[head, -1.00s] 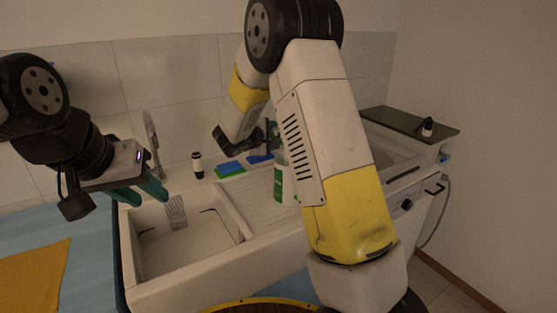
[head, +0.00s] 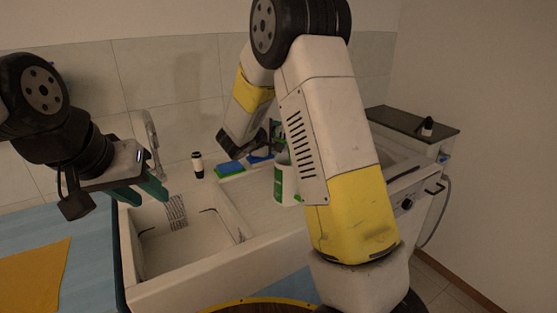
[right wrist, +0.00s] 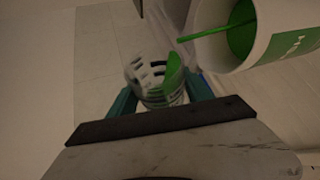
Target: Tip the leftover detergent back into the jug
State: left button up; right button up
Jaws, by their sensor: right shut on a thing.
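A clear cup (right wrist: 155,82) with green detergent in it is held in my right gripper (right wrist: 160,97), whose teal fingers are shut on it. The cup is tilted, with the green gathered toward its right side in the right wrist view. A thin green stream (right wrist: 212,31) runs from near the cup's rim into the open mouth of the white and green jug (right wrist: 282,42). Green shows inside the jug. In the head view the jug (head: 284,186) stands upright on the drainboard, partly behind my right arm, and the cup cannot be made out. My left gripper (head: 146,191) is open and empty above the sink's left edge.
The sink basin (head: 190,245) is left of the jug. A small black-and-white bottle (head: 198,165) and a blue-green sponge (head: 230,168) stand behind it. A yellow cloth (head: 35,275) lies on the blue counter at left. A dark bottle (head: 427,127) is at far right.

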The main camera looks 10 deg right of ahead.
jog(key=shift+s+d+r, duration=0.1)
jog(key=shift+s, duration=0.05)
jog(key=shift+s+d+f+m+t+p, duration=0.15)
jog(key=shift+f+m+t+p, duration=0.3)
jog(key=shift+m, duration=0.35)
dwell(1.0)
jog(key=shift+s+r+t, duration=0.15)
jog(key=shift+t, duration=0.1)
dwell(0.4)
